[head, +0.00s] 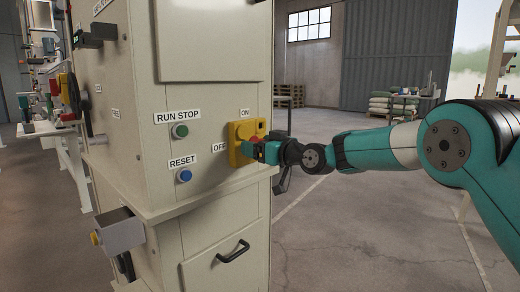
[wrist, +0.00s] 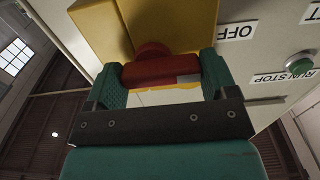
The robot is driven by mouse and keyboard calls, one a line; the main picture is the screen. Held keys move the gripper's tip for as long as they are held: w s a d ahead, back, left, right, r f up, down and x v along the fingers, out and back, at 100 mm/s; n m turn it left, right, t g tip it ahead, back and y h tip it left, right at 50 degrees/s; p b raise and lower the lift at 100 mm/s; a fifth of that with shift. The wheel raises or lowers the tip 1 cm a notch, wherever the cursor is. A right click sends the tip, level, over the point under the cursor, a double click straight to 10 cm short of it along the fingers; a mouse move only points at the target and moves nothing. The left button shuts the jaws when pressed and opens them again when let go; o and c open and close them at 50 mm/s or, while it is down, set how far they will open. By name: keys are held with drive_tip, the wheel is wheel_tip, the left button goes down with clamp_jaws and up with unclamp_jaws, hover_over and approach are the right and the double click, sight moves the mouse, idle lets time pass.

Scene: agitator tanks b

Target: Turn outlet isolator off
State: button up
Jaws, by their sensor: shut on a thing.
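The outlet isolator is a yellow plate (head: 236,156) on the cabinet's front, at the right edge, with an ON label (head: 245,113) above it and an OFF label (head: 219,147) to its left. Its red handle (wrist: 160,71) lies crosswise between my fingers in the wrist view. My gripper (wrist: 163,68) is shut on this handle, one teal finger at each end. In the head view my gripper (head: 267,152) covers most of the handle, so its exact angle to the labels is hard to tell. The yellow plate also shows behind the handle in the wrist view (wrist: 185,22).
A green RUN STOP button (head: 180,131) and a blue RESET button (head: 185,176) sit left of the isolator. A ledge (head: 210,203) juts out below. A small grey box (head: 121,232) is on the cabinet's left side.

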drive_tip(key=shift+r, duration=0.1)
drive_tip(key=o, duration=0.8)
drive_tip(key=shift+o, duration=0.2)
drive_tip(key=p+v, duration=0.1)
drive_tip(key=v, duration=1.6)
drive_tip(key=shift+s, duration=0.25)
drive_tip(key=shift+d, duration=0.15)
